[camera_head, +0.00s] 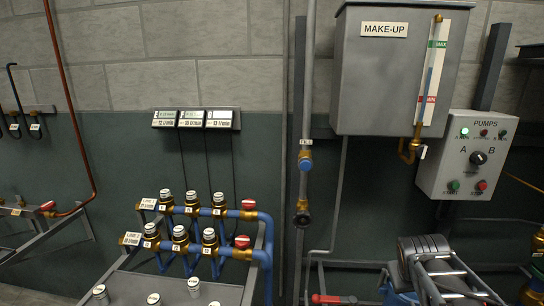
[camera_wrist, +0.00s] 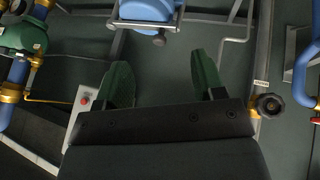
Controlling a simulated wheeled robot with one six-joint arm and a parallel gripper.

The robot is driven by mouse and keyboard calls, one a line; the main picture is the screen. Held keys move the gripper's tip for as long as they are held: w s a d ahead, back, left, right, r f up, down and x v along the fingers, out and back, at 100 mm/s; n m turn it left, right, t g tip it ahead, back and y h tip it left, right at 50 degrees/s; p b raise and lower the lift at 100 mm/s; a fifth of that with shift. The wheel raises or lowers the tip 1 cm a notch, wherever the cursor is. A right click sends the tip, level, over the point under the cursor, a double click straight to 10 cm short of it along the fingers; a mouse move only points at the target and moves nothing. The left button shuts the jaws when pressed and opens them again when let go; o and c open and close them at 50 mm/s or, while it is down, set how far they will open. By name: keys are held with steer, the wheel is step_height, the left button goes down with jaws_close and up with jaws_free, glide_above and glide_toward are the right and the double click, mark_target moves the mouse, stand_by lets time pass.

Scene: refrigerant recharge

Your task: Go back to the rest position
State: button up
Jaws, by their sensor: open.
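My gripper (camera_wrist: 162,80) shows in the wrist view with its two dark green fingers spread wide apart. It is open, and nothing sits between the fingers. Beyond the fingertips, at the top of the wrist view, is a light blue object (camera_wrist: 147,10) with a metal bar across it, apart from the fingers. I cannot make out my gripper in the head view.
In the head view, a blue-pipe valve manifold (camera_head: 205,235) stands at lower centre. A MAKE-UP tank (camera_head: 385,85) and PUMPS panel (camera_head: 465,160) are on the right. In the wrist view, a black handwheel (camera_wrist: 270,105) is close right of the gripper and a green-bodied fitting (camera_wrist: 22,38) is at left.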

steer(key=s+a+y+p, duration=0.2)
steer(key=s+a, duration=0.1)
steer(key=a, duration=0.5)
steer(key=s+a+n+g+y+p, duration=0.1)
steer(key=s+a+y+p, duration=0.1)
steer(key=a, duration=0.6)
steer(key=shift+s+a+r+y, duration=0.2)
steer(key=shift+s+y, duration=0.2)
